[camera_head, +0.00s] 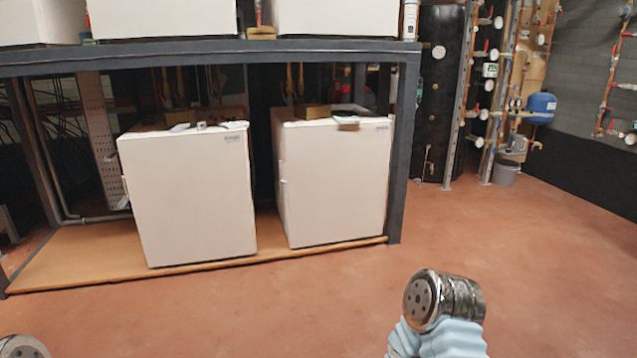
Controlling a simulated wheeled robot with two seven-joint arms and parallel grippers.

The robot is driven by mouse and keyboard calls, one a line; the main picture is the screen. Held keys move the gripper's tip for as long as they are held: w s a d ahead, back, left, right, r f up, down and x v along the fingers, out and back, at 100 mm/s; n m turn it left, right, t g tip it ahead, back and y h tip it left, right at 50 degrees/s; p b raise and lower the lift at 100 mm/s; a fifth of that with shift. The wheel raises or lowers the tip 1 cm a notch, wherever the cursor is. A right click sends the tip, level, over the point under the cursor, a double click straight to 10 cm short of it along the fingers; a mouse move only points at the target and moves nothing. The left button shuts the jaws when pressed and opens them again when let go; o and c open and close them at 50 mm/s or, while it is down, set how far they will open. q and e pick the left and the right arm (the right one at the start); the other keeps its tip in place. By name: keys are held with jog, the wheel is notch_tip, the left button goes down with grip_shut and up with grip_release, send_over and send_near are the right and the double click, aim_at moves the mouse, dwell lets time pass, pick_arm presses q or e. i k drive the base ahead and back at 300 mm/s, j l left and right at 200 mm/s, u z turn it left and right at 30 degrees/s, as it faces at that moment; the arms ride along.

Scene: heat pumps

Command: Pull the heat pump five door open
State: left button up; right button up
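Two white heat pumps stand side by side on the lower level of a dark frame: a left one (190,195) and a right one (337,185). Both front doors look shut. I cannot tell from the labels which one is heat pump five. More white units, including a middle one (162,17) and a right one (337,16), stand on the upper level, cut off by the top edge. A silver and light blue part of my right arm shows at the bottom right, and a bit of my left arm at the bottom left corner. Neither gripper is in view.
The dark metal frame (403,150) has a post right of the pumps. A wooden base board (75,262) lies under them. Pipes with gauges, a blue tank (541,107) and a grey bucket (505,173) are at the back right. The reddish floor (330,290) in front is clear.

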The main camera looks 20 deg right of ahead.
aim_at(337, 182)
jog(key=i+l+z, duration=0.1)
jog(key=i, duration=0.4)
jog(key=i+l+z, duration=0.1)
jog(key=i, duration=0.4)
jog(key=l, duration=0.05)
